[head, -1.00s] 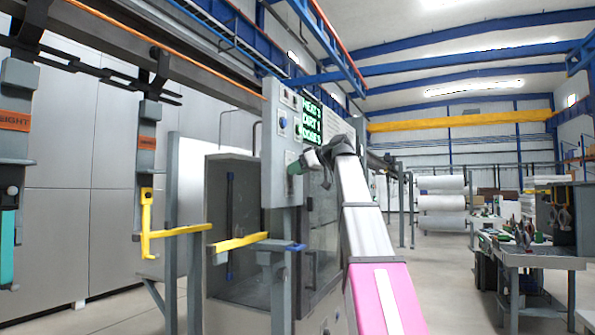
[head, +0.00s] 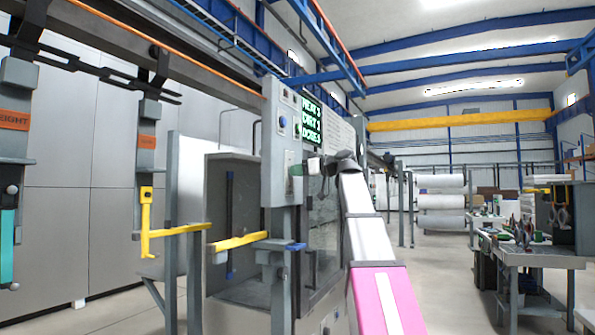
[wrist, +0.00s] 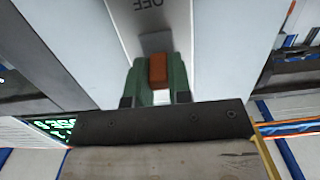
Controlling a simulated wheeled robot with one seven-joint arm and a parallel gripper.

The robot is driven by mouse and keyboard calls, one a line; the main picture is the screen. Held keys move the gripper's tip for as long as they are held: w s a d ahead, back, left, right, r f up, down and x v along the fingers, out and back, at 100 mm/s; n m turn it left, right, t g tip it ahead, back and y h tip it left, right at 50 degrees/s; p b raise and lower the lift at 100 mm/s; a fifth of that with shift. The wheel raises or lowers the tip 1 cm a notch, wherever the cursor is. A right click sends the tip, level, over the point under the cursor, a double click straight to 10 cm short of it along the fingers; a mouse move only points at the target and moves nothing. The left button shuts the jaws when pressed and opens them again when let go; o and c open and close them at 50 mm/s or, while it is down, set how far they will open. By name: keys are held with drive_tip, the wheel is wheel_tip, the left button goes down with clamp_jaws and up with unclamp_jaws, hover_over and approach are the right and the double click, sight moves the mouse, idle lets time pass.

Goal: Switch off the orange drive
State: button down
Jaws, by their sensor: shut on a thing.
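The orange drive switch (wrist: 158,70) is a small orange block standing out from a metal plate (wrist: 150,15) in the wrist view. The plate bears the word OFF, upside down in this view. My gripper (wrist: 159,82) has its green fingers shut on the orange block, one on each side. In the head view my gripper (head: 297,171) is at the small light plate on the front of the tall grey control panel (head: 281,140). The orange block itself cannot be made out there.
A lit green text display (head: 311,120) is on the panel's right side. A cluttered workbench (head: 535,258) stands at right. The floor between my arm and the workbench looks clear.

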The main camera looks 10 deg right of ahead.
drive_tip(key=f+t+y, duration=0.1)
drive_tip(key=t+y, duration=0.1)
drive_tip(key=y, duration=0.1)
drive_tip(key=shift+s+f, duration=0.1)
drive_tip(key=shift+f, duration=0.05)
drive_tip(key=shift+f+t+y, duration=0.35)
drive_tip(key=shift+t+y, duration=0.55)
drive_tip(key=shift+y, duration=0.2)
drive_tip(key=c, duration=1)
unclamp_jaws()
drive_tip(key=shift+c, duration=0.2)
drive_tip(key=v, duration=1)
drive_tip(key=shift+d+f, duration=0.25)
drive_tip(key=shift+s, duration=0.1)
